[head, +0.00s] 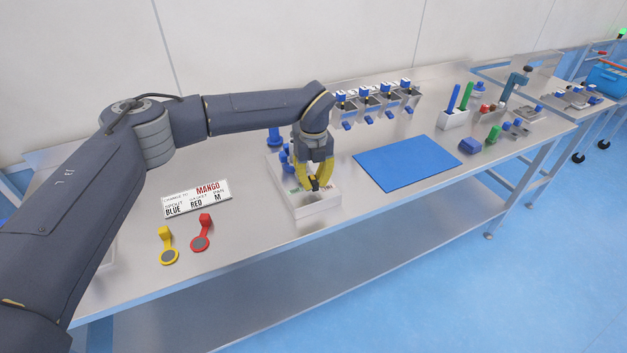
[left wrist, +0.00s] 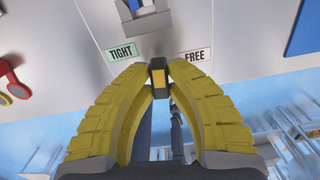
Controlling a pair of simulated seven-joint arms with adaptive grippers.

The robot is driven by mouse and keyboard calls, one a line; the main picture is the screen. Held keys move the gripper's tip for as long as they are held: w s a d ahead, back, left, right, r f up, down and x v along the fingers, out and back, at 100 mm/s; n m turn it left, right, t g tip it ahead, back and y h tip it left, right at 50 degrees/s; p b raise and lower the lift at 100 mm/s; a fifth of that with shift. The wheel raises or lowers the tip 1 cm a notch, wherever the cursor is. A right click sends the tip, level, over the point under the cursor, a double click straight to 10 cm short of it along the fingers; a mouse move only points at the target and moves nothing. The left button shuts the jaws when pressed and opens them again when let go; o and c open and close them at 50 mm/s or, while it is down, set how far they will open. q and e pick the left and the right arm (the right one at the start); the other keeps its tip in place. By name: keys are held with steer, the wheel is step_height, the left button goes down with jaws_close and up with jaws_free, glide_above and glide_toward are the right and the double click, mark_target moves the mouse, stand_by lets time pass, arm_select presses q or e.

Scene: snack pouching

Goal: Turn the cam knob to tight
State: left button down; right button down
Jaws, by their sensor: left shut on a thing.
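The cam knob (left wrist: 158,75) is a small dark block with a yellow-orange face. It sits between the fingertips of my left gripper (left wrist: 158,76), whose yellow fingers are shut on it. In the left wrist view it lies between a green TIGHT label (left wrist: 122,51) and a red-edged FREE label (left wrist: 196,55). I cannot tell which label it points to. In the head view my left gripper (head: 315,186) reaches down onto a white fixture box (head: 318,207) near the table's front edge, and its fingers mostly hide the knob. My right gripper is not in view.
A sign (head: 196,198) reading MANGO, BLUE, RED, M lies left of the box. A blue mat (head: 408,162) is to the right. A row of dispensers (head: 375,99) stands behind.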

mark_target(314, 179)
arm_select(q)
steer(key=shift+n, duration=0.6)
steer(key=c, duration=1.3)
jaws_free()
step_height(314, 179, up, 12)
steer(key=shift+f, duration=0.1)
